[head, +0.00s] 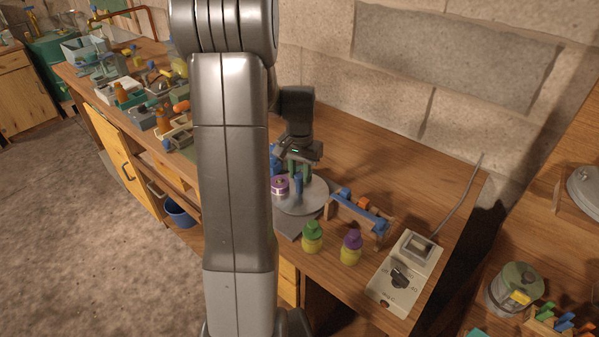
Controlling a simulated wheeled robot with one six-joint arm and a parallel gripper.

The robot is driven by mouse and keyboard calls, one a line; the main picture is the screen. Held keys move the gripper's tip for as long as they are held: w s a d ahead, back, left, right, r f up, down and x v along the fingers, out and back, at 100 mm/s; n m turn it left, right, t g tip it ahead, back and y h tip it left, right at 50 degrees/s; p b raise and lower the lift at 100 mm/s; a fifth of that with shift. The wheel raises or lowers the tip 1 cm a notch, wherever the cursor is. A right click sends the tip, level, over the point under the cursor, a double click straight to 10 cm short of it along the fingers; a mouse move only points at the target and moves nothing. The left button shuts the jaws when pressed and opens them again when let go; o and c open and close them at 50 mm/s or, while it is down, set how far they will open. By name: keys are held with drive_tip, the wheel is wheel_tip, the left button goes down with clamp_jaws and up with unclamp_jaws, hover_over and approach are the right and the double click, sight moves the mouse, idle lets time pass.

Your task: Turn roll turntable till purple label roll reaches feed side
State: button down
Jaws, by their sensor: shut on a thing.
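The roll turntable (312,200) is a pale grey disc on a dark base on the bench, right of my arm link. The purple label roll (280,186) lies at the disc's left edge, partly hidden by my arm link. A blue upright peg (298,188) stands on the disc beside the roll. My gripper (303,172) points down over the disc and appears shut on this peg. The exact contact is small and hard to see. Another blue piece (275,156) shows behind, mostly hidden by my arm.
A wooden stand with a blue roller (362,214) is right of the turntable. A green-capped bottle (312,237) and a purple-capped bottle (351,247) stand in front. A control box (404,276) with a knob sits right. The bench behind the turntable is clear.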

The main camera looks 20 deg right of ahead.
sight(300, 175)
drive_tip(key=shift+w+r+m+b, duration=0.1)
drive_tip(key=shift+m+b, duration=0.25)
drive_tip(key=shift+m, duration=2.65)
drive_tip(key=c, duration=1.1)
unclamp_jaws()
drive_tip(key=shift+c, duration=0.2)
wheel_tip(300, 175, up, 14)
drive_tip(key=shift+b, duration=0.4)
drive_tip(key=shift+f, duration=0.2)
wheel_tip(300, 175, down, 14)
drive_tip(key=shift+r+p, duration=0.1)
drive_tip(key=shift+p, duration=0.25)
